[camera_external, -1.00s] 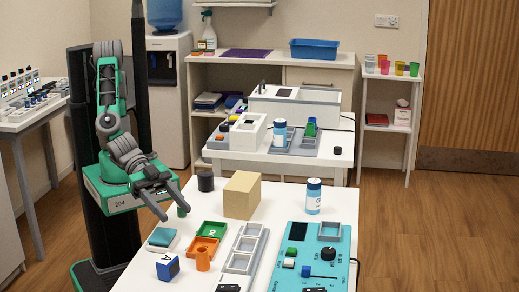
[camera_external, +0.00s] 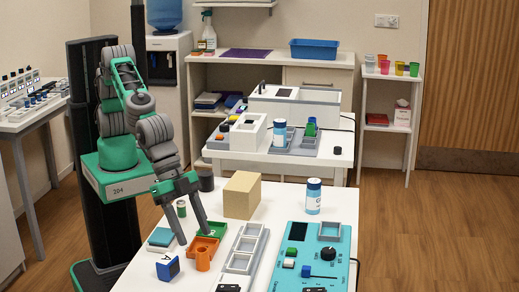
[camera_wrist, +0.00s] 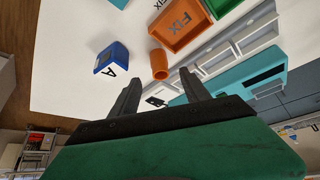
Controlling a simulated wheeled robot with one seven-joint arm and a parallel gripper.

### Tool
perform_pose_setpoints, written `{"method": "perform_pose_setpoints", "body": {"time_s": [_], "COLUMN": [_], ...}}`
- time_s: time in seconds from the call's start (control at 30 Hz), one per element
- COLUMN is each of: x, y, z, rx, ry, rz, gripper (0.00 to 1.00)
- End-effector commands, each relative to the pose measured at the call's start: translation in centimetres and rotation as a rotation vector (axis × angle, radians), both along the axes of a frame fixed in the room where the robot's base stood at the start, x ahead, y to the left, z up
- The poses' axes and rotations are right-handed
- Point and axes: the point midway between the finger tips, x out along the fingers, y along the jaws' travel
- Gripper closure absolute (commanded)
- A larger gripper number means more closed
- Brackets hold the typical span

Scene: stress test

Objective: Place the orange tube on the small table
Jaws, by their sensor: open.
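The orange tube (camera_external: 203,261) stands upright on the front white table (camera_external: 138,277), beside the orange tray (camera_external: 203,244). It also shows in the wrist view (camera_wrist: 159,66), just beyond my fingertips. My gripper (camera_external: 193,238) points down over that table, behind the tube, with its fingers apart. In the wrist view the gripper (camera_wrist: 160,78) is open with nothing between the fingers. A small white stand-like table (camera_external: 388,77) is at the back right, with coloured cups on top.
A blue block (camera_external: 168,268) lettered A stands left of the tube. A green tray (camera_external: 213,228), a grey rack (camera_external: 245,250) and a teal device (camera_external: 318,262) are nearby. A tan box (camera_external: 241,195) and a blue-capped bottle (camera_external: 313,197) stand farther back. Floor is clear near the stand.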

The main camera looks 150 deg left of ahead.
Motion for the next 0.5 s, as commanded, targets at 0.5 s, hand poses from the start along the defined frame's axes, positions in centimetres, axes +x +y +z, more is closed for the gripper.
{"method": "perform_pose_setpoints", "body": {"time_s": [0.5], "x": [3.3], "y": [0.7], "z": [-5.8], "rx": [0.0], "ry": [-0.001], "rz": [0.003], "gripper": [0.45]}}
